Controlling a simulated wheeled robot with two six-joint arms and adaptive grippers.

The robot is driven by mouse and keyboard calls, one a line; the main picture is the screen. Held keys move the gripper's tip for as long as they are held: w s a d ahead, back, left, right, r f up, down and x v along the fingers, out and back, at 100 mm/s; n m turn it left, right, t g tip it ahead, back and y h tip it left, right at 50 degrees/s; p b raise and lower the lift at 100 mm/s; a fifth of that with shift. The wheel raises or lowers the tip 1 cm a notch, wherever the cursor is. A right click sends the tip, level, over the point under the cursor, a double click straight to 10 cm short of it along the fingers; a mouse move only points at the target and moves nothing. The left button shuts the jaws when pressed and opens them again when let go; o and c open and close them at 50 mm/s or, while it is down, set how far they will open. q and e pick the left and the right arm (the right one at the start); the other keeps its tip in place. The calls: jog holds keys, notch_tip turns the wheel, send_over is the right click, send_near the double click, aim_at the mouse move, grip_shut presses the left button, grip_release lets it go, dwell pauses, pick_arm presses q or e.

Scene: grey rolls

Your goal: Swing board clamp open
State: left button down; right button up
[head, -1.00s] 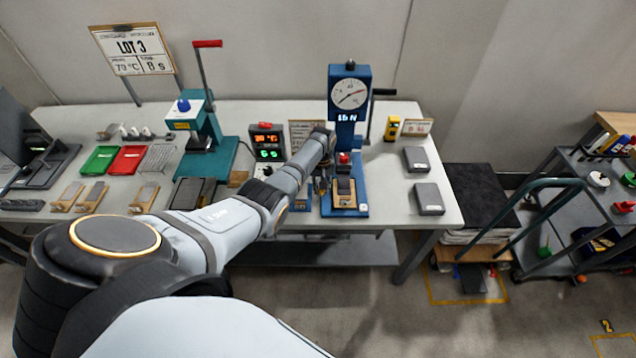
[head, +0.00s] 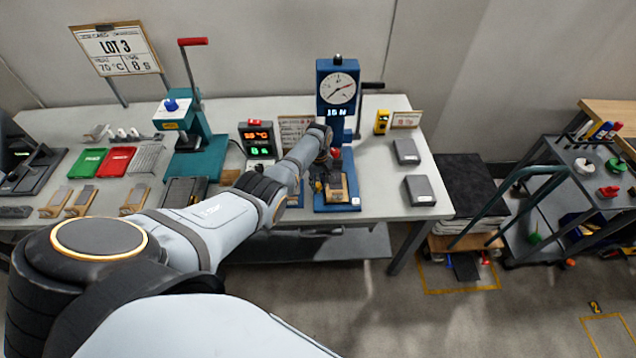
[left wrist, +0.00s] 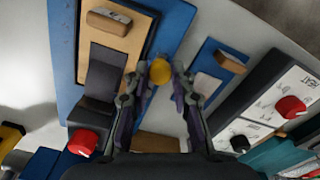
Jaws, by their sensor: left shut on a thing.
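My left gripper (left wrist: 160,82) is shut on a yellow round knob (left wrist: 160,70) in the left wrist view, with a fingertip on either side of it. The knob is beside a tan board (left wrist: 100,66) on a blue base (left wrist: 66,50). I take it as the knob of the board clamp; its lever is hidden. A wooden block and a dark grey piece (left wrist: 102,80) lie on the board. In the head view, this is the blue gauge stand (head: 325,68), and my left gripper (head: 318,187) is at the left of its board, small and partly hidden. My right gripper is out of view.
A red knob (left wrist: 83,142) stands close to the dark grey piece. A heater control box (head: 258,140) and a teal press (head: 205,160) stand left of the gauge stand. Grey blocks (head: 420,190) lie to its right. The table's front edge is close below.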

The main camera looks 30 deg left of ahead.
pick_arm(q)
jog(key=shift+w, duration=0.1)
jog(key=c, duration=1.1)
grip_release()
jog(key=shift+r, duration=0.1)
notch_tip(320, 180, up, 12)
jog(key=shift+f, duration=0.1)
